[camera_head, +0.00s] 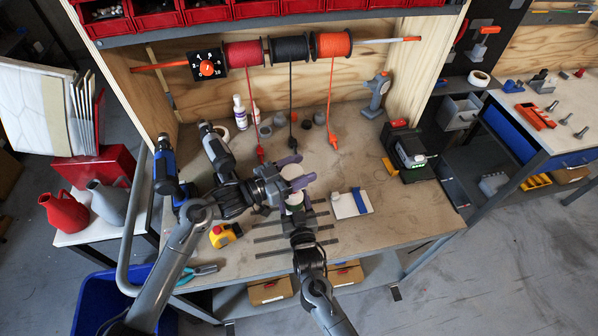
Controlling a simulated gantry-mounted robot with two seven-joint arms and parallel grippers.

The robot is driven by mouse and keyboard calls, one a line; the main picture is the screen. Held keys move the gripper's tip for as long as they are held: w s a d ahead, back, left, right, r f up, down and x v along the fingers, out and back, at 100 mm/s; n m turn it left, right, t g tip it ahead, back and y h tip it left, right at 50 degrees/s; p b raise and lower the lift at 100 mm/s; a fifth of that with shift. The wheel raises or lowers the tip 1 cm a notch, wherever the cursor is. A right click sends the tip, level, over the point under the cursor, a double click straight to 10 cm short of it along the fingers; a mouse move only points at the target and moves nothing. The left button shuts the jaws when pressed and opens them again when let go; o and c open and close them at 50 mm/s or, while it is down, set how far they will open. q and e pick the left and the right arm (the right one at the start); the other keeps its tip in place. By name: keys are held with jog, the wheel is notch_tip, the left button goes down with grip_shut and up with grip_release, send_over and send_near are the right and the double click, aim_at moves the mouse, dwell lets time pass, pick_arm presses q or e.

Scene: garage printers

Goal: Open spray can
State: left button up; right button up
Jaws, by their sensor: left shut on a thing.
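A small pale, whitish cylinder (295,199), which looks like the spray can, is between my two grippers above the workbench. It is mostly covered, and I cannot make out its cap clearly. My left gripper (296,172) reaches in from the left, with its purple fingers pointing right. It is shut on what seems to be this can, just at its far side. My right gripper (299,215) comes up from the front and sits close below the can. Its fingers are largely hidden, so I cannot tell whether they touch the can.
The workbench (385,215) holds a yellow tape measure (225,235), a white pad with a blue item (351,203), a black-green device (408,150) and a white bottle (239,112). Cords hang from spools (290,48) behind. The bench's right front is clear.

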jog(key=o, duration=1.6)
